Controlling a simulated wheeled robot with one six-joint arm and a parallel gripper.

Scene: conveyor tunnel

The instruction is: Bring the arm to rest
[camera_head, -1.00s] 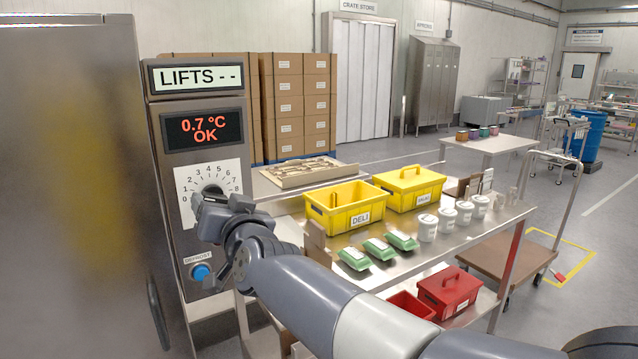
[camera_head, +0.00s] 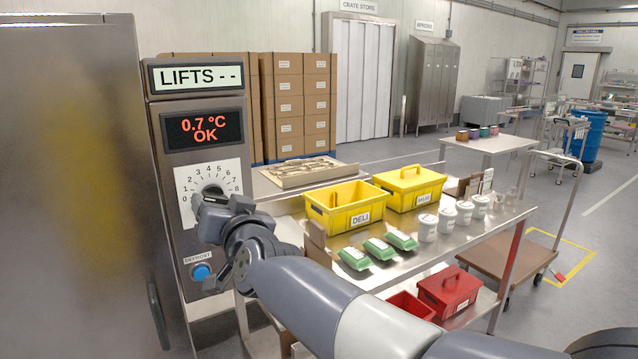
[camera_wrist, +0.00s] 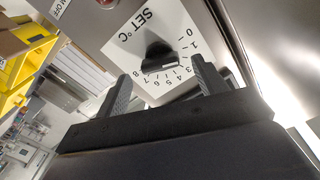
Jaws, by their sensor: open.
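My gripper (camera_head: 205,203) is raised in front of the control panel at the left, close to the numbered dial (camera_head: 190,187). In the wrist view its two fingers stand apart with nothing between them, and my gripper (camera_wrist: 160,88) faces the black dial knob (camera_wrist: 158,58). The knob shows beyond the fingertips; I cannot tell whether they touch it. In the head view my wrist hides part of the dial plate. My arm reaches in from the lower right, across the front of the steel table.
A blue defrost button (camera_head: 201,272) is below the dial.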

